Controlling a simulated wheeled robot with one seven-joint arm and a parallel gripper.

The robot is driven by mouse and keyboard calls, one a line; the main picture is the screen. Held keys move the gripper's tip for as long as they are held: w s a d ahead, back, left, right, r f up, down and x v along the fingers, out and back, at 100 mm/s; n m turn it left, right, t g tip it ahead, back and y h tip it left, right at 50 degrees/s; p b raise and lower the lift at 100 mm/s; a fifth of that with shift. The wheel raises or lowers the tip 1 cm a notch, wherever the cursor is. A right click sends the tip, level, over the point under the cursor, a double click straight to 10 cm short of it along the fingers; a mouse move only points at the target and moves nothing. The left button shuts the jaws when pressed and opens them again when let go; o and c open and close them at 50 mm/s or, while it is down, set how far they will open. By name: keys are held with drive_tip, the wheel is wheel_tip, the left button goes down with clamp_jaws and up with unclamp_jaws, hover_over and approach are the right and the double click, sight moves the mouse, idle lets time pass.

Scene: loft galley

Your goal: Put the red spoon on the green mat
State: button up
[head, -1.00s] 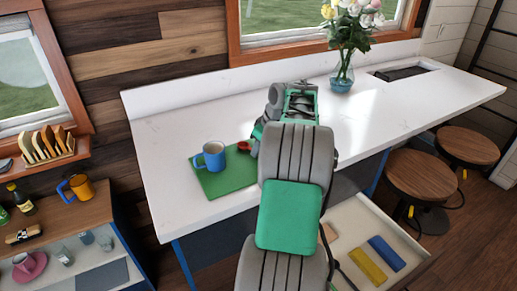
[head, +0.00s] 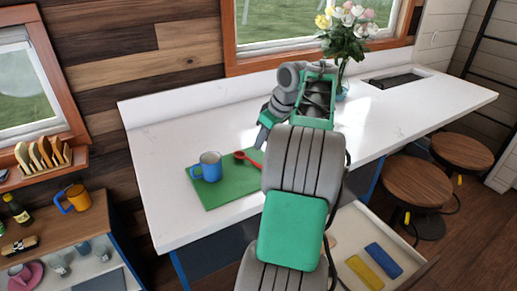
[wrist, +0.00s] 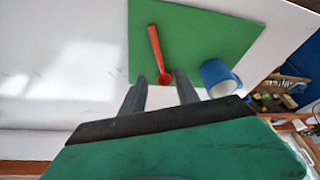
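The red spoon (head: 250,160) lies on the green mat (head: 222,195), beside the blue mug (head: 207,167). In the wrist view the whole spoon (wrist: 157,50) shows against the mat (wrist: 215,35), its bowl close to the mat edge nearest my gripper. My gripper (head: 264,134) is above and behind the spoon in the head view, apart from it. In the wrist view my gripper (wrist: 160,86) is open, its two fingers spread with nothing held between them. The spoon's bowl appears just beyond the gap between the fingertips.
A vase of flowers (head: 342,78) stands at the back of the white counter (head: 400,110). An open drawer (head: 345,225) is below the counter front. The counter left of the mat is clear.

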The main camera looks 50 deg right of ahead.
drive_tip(key=w+a+r, duration=0.1)
drive_tip(key=w+a, duration=0.1)
drive_tip(key=a, duration=1.3)
drive_tip(key=w+a+r, duration=0.2)
drive_tip(key=a, duration=1.2)
drive_tip(key=s+a+f+m, duration=0.1)
drive_tip(key=s+a+f, duration=0.7)
drive_tip(key=s+a, duration=0.3)
drive_tip(key=shift+s, duration=0.5)
